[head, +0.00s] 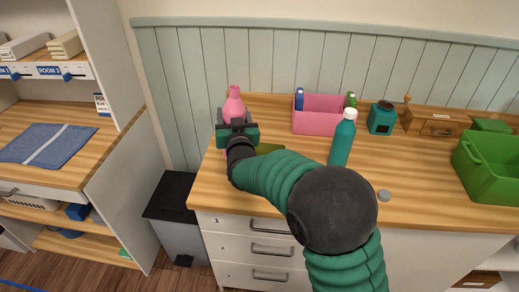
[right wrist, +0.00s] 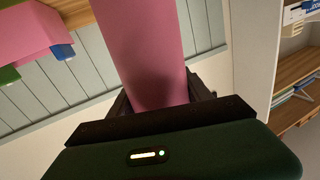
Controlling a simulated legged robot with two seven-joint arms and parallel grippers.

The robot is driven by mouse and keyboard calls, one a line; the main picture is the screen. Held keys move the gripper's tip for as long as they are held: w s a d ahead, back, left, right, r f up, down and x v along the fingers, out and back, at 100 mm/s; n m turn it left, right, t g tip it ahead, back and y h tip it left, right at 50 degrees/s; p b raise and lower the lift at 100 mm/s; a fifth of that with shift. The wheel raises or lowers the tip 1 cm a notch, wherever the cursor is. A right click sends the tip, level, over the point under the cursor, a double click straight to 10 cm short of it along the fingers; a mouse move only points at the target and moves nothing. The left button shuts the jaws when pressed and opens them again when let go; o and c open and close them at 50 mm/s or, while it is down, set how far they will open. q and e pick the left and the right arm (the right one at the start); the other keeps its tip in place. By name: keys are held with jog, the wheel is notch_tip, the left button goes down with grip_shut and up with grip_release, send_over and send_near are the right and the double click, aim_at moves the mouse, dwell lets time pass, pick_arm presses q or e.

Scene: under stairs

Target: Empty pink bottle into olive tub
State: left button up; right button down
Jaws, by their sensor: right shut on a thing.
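The pink bottle (head: 235,105) looks upright, neck up, above the left end of the wooden counter. My right gripper (head: 237,130) is shut around its body. In the right wrist view the bottle (right wrist: 145,50) runs up from between the jaws (right wrist: 160,102). An olive-coloured thing (head: 268,149), likely the olive tub, shows just right of the gripper, mostly hidden behind my right arm. I cannot tell whether the bottle's base touches the counter. My left gripper is not in view.
A pink bin (head: 318,121) with small bottles stands at the back. A teal bottle (head: 342,140), a teal jar (head: 381,118), a small grey disc (head: 384,196) and a green crate (head: 492,168) are to the right. A dark bin (head: 177,205) stands left of the counter (head: 430,190).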

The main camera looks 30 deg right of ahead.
jog(key=shift+n, duration=0.4)
jog(key=r+p, duration=0.3)
jog(key=r, duration=0.1)
jog(key=shift+a+r, duration=0.1)
jog(key=shift+a, duration=0.1)
jog(key=shift+f, duration=0.25)
